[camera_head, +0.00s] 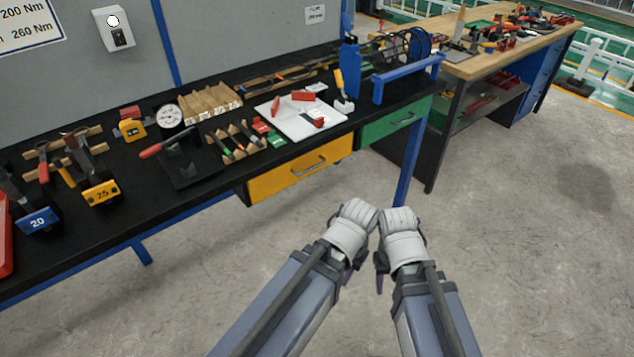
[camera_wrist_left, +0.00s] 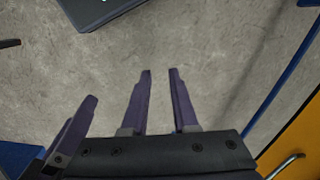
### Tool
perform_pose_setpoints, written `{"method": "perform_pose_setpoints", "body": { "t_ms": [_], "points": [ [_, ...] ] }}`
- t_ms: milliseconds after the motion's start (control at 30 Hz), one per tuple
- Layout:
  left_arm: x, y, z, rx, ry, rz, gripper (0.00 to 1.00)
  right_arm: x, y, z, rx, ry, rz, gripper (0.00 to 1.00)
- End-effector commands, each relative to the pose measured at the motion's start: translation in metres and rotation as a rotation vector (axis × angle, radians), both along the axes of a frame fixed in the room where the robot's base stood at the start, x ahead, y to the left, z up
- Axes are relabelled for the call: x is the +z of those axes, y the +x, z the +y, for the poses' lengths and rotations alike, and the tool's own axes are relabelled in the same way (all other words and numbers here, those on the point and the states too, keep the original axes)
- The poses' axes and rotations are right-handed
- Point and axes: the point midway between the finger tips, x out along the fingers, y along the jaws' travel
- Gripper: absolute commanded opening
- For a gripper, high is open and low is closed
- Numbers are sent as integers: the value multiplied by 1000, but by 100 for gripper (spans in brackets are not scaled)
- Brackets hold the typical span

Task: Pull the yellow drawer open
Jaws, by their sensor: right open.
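The yellow drawer (camera_head: 300,178) sits under the front edge of the black workbench, with a metal bar handle (camera_head: 307,169) across its face. It looks shut. Its yellow face (camera_wrist_left: 297,148) and handle (camera_wrist_left: 284,166) also show at the lower right of the left wrist view. My right gripper (camera_head: 380,284) hangs in front of the bench, open and apart from the drawer; its fingers are mostly hidden by the arm. My left gripper (camera_wrist_left: 158,75) is beside it, also apart from the drawer. Its two purple fingers have a gap between them with bare floor showing.
A green drawer (camera_head: 395,123) is right of the yellow one. A blue bench leg (camera_head: 408,175) stands under it. Tools, a white tray (camera_head: 290,125) and holders crowd the black benchtop (camera_head: 215,190). The floor (camera_head: 520,250) before the bench is clear.

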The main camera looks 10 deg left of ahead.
Motion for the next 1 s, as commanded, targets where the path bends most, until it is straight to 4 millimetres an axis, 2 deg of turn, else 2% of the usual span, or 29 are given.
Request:
{"method": "perform_pose_setpoints", "body": {
  "t_ms": [33,400,500,833,933,1000],
  "points": [
    [-41,0,0,-1,1,0,27,-41,0,0,1,-1,0,50],
    [-175,4,4,8,-3,-6,27,-175,1,-1,5,-3,-3,50],
    [-203,7,9,22,-7,-10,27,-203,1,-1,6,-3,-3,50],
    [-263,27,36,105,-28,-41,27,-263,1,-1,8,-5,-3,50],
    [-279,42,58,155,-20,-68,27,-278,1,-1,9,-5,-3,50],
    [-282,57,80,194,5,-100,27,-283,1,-1,10,-4,-4,50]
  ]
}}
